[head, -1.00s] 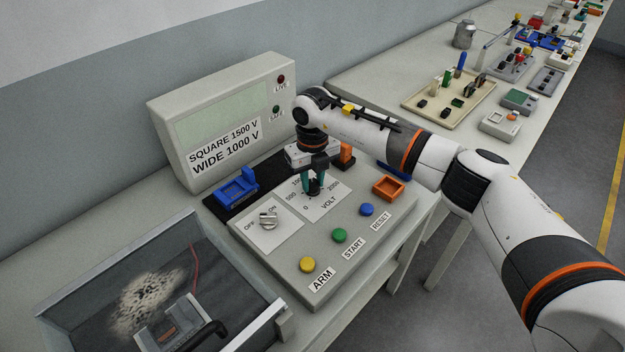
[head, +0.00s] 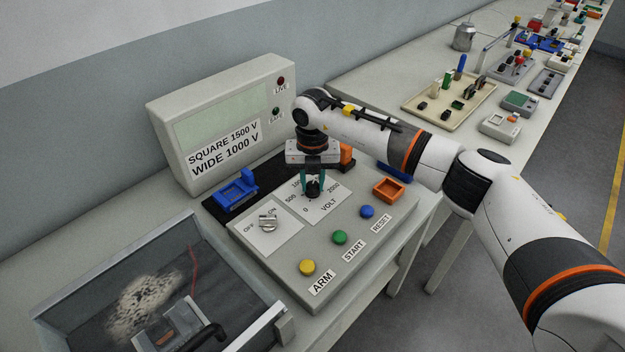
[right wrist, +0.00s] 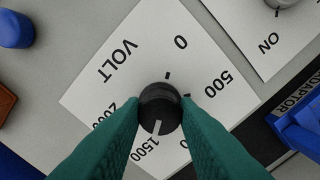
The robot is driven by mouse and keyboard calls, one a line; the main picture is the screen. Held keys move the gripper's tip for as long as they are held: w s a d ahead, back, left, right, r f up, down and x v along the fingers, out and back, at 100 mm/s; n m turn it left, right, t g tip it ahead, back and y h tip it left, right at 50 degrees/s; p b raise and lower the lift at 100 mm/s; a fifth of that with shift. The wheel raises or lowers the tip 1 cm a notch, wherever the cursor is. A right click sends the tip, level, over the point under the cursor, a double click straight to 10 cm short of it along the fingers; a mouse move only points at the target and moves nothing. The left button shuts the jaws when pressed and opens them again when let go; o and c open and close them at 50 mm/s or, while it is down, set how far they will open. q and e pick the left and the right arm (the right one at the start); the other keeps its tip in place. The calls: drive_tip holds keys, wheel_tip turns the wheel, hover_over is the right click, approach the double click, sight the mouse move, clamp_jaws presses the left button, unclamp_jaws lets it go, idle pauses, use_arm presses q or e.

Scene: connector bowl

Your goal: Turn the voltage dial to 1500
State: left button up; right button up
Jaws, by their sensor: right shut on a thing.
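The voltage dial (right wrist: 160,108) is a round black knob on a white plate (right wrist: 95,95) marked VOLT with 0, 500, 1500 and 2000, the 1000 label mostly hidden. Its white pointer line points down in the right wrist view, towards the 1500 label. My right gripper (head: 313,184) is shut on the dial, its green fingers on either side of it. In the head view the dial (head: 313,190) sits at the fingertips, and its pointer is too small to read there. My left gripper is not in view.
The off/on switch (head: 268,222) is left of the dial. Yellow (head: 307,267), green (head: 340,237) and blue (head: 367,210) buttons line the panel front. An orange socket (head: 389,189) is at right, a blue adaptor (head: 237,190) at left. The display box (head: 215,125) stands behind.

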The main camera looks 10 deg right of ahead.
sight(312, 184)
drive_tip(key=shift+r, duration=0.1)
drive_tip(key=o, duration=1)
drive_tip(key=shift+c, duration=0.2)
wheel_tip(312, 184, up, 12)
drive_tip(key=b, duration=0.2)
